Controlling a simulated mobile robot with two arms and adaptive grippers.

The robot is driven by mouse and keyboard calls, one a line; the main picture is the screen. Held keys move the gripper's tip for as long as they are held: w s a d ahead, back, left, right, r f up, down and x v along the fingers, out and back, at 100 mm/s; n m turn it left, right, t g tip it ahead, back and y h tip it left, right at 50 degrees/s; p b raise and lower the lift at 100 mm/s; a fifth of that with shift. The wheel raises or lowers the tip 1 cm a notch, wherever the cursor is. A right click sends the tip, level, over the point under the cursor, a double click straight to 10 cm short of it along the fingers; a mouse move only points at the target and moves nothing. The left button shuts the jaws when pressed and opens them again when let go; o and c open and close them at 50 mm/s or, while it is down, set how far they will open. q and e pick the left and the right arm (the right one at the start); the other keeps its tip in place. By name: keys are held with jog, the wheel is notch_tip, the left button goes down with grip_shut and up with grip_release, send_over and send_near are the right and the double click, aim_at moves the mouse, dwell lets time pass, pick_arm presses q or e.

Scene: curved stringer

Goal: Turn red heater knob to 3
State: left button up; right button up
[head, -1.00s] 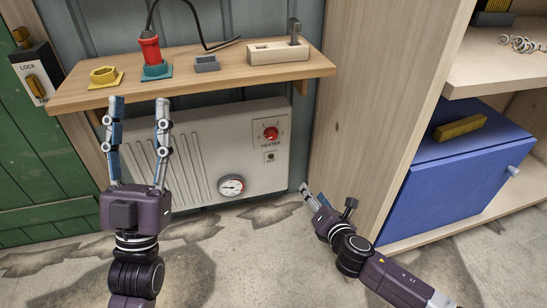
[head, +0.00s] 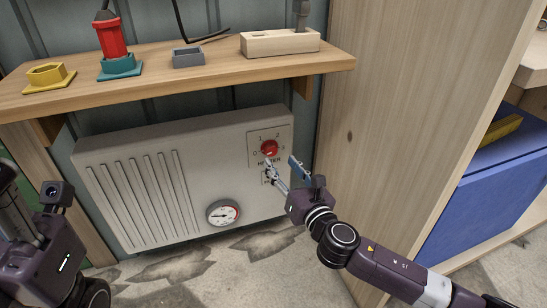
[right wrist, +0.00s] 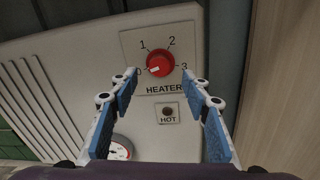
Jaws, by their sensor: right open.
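The red heater knob (head: 269,147) is on a plate at the upper right of the white heater (head: 175,150). In the right wrist view the knob (right wrist: 160,63) sits amid the marks 0, 1, 2 and 3, its white pointer toward 0 at the left. My right gripper (head: 281,163) is open in front of the heater, just below the knob. In the right wrist view its two blue-padded fingers (right wrist: 160,76) stand apart on either side below the knob, with nothing between them.
A wooden shelf (head: 180,75) juts out above the heater, bearing a red plug, a yellow ring, a grey box and a wooden block. A tall wooden panel (head: 400,100) stands close on the right. A round gauge (head: 223,213) and a HOT indicator (right wrist: 168,112) lie below the knob.

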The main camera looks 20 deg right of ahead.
aim_at(272, 153)
jog(key=shift+w+a+f+b, duration=0.1)
jog(key=shift+w+b, duration=0.15)
jog(key=shift+w, duration=0.6)
jog(key=shift+w+a+r+b, duration=0.1)
jog(key=shift+w+b, duration=0.2)
jog(key=shift+w, duration=0.5)
jog(key=shift+w+a+f+b, duration=0.1)
jog(key=shift+w+b, duration=0.15)
jog(key=shift+w, duration=0.6)
jog(key=shift+c, duration=0.7)
jog(key=c, duration=1)
